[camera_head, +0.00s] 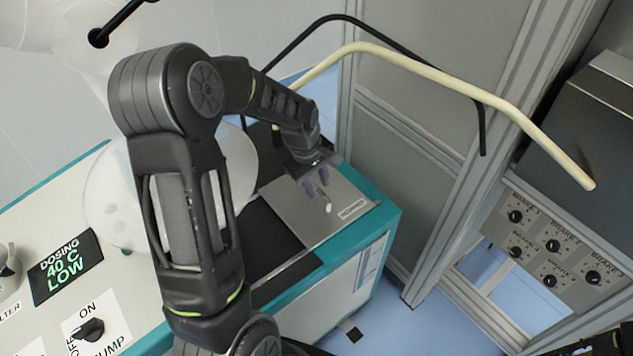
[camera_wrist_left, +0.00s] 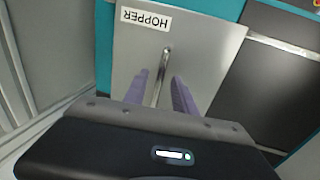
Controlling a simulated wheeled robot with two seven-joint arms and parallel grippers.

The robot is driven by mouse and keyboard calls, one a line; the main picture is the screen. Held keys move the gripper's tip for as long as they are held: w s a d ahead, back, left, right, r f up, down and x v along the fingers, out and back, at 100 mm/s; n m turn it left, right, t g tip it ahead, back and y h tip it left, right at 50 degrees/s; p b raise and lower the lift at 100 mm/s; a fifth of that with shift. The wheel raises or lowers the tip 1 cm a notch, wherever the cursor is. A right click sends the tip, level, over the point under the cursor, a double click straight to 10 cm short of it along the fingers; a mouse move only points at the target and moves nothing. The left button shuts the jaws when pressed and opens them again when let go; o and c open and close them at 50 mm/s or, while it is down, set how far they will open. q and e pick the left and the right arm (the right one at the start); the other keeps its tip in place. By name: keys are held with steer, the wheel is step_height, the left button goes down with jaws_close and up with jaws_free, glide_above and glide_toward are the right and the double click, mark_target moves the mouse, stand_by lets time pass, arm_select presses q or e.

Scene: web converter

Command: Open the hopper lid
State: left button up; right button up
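The hopper lid (camera_head: 290,208) is a flat grey metal plate lying level on top of the teal-edged machine, and it looks shut. In the left wrist view the lid (camera_wrist_left: 205,38) carries a white HOPPER label (camera_wrist_left: 146,19) and a thin metal handle (camera_wrist_left: 163,68). The handle's pale end (camera_head: 328,207) shows in the head view. My left gripper (camera_head: 317,187) is over the lid with its purple fingers apart. In the left wrist view its fingers (camera_wrist_left: 160,92) stand on either side of the handle, with gaps visible. My right gripper is not in view.
A dosing display (camera_head: 66,265) and a pump knob (camera_head: 90,329) are on the machine's left. A cream bent tube (camera_head: 440,75) and a black tube (camera_head: 400,42) arch behind the lid. A grey framed cabinet with a brake-knob panel (camera_head: 552,250) stands at right.

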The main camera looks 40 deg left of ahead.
arm_select(q)
steer(key=shift+c, duration=0.4)
jaws_close()
stand_by(1.0)
